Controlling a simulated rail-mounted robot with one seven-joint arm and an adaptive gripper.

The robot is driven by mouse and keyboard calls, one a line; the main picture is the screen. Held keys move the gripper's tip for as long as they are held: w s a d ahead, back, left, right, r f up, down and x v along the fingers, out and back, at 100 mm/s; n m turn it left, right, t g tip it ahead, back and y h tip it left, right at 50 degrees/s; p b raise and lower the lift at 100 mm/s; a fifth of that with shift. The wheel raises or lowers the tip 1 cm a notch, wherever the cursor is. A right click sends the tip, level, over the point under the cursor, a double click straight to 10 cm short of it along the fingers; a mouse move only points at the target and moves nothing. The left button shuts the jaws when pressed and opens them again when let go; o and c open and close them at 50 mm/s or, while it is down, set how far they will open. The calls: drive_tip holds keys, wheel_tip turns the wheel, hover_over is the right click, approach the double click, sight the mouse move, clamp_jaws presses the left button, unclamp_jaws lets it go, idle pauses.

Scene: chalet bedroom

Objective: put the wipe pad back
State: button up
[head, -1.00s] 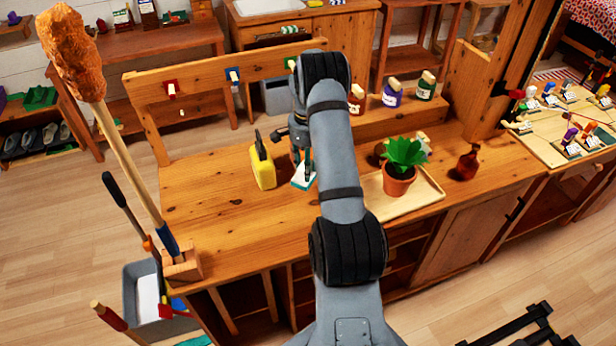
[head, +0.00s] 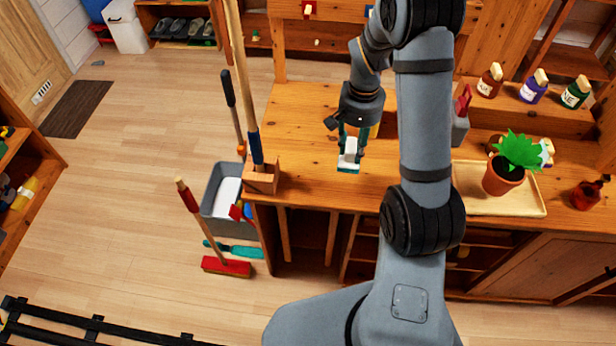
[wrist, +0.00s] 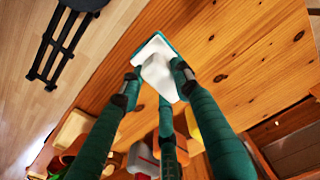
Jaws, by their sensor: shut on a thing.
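The wipe pad (head: 349,160) is a small white block with a teal edge. My gripper (head: 352,140) is shut on it and points down over the left part of the wooden workbench (head: 300,125). In the wrist view the pad (wrist: 157,45) sits between the teal fingers of my gripper (wrist: 155,75), with bare wood around it. I cannot tell how high the pad is above the top. A yellow container (wrist: 193,122) stands close by and is mostly hidden by my gripper in the head view.
A grey bin (head: 212,212) and red broom (head: 226,266) are on the floor.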

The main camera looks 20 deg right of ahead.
drive_tip(key=shift+a+f+n+p, duration=0.15)
drive_tip(key=shift+a+f, duration=0.05)
drive_tip(key=shift+a, duration=0.45)
drive_tip(key=shift+a+f+n+p, duration=0.15)
drive_tip(key=shift+a+f, duration=0.05)
drive_tip(key=shift+a, duration=0.4)
drive_tip(key=w+a+f+p, duration=0.1)
drive_tip(key=w+a+f, duration=0.1)
drive_tip(key=f, duration=0.1)
drive_tip(key=w+a+f+p, duration=0.2)
drive_tip(key=a+f, duration=0.1)
drive_tip(key=w+a+f+p, duration=0.1)
drive_tip(key=w+a+f, duration=0.1)
drive_tip(key=a+f, duration=0.1)
drive_tip(key=shift+w+p, duration=0.1)
drive_tip(key=shift+p, duration=0.3)
drive_tip(key=shift+f, duration=0.6)
drive_tip(key=shift+f, duration=0.2)
drive_tip(key=o, duration=1.1)
drive_tip(key=shift+r, duration=0.1)
